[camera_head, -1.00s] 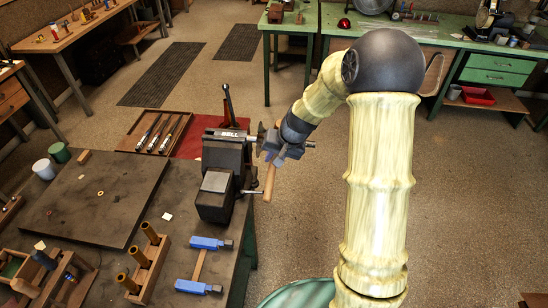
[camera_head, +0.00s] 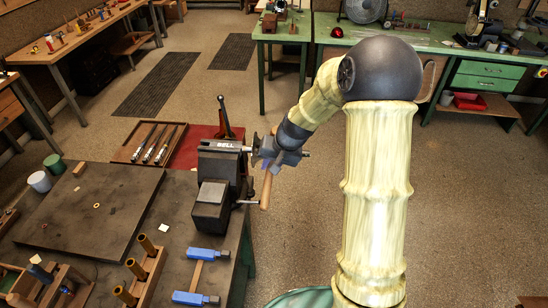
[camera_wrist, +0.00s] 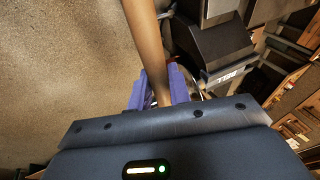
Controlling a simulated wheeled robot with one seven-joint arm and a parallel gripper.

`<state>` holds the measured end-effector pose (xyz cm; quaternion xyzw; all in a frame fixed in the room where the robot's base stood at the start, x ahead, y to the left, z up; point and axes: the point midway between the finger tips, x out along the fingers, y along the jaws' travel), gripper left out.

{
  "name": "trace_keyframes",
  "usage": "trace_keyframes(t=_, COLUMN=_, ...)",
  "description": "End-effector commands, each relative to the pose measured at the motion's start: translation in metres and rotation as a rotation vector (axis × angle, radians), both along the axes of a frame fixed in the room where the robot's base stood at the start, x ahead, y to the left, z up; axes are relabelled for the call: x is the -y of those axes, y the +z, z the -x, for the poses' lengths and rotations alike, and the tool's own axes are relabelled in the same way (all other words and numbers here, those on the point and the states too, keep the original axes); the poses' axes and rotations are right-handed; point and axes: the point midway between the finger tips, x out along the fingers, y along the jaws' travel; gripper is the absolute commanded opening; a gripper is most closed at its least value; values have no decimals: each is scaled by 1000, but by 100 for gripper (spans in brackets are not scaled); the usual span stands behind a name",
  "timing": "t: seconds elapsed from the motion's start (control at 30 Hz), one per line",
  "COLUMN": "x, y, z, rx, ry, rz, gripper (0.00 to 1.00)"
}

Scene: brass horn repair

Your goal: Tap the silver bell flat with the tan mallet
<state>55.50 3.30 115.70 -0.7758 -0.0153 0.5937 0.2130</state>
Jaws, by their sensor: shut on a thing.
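My gripper (camera_head: 271,160) is shut on a tan wooden handle beside the right side of the dark bench vise. The handle, the tan mallet (camera_head: 265,190), hangs down below the gripper in the head view. In the wrist view the mallet (camera_wrist: 147,42) runs from between the purple fingers (camera_wrist: 158,92) to the top edge. I cannot make out the mallet's head. A small grey part (camera_head: 256,143) shows between the vise and the gripper; I cannot tell whether it is the silver bell. The gripper hides much of that spot.
The vise (camera_head: 212,192), marked BELL, stands at the bench's right edge. Open floor (camera_head: 300,225) lies to the right.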

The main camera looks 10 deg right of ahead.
Motion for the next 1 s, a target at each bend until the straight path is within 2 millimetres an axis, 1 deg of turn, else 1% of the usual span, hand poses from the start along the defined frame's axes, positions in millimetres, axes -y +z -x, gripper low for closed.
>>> trace_keyframes(t=0.03, x=0, y=4, z=-1, rx=-3, ry=1, rz=-1, gripper=0)
trace_keyframes(t=0.23, x=1, y=9, z=0, rx=-27, ry=6, rz=-8, gripper=0)
trace_keyframes(t=1.0, x=1, y=8, z=0, rx=-33, ry=6, rz=-10, gripper=0)
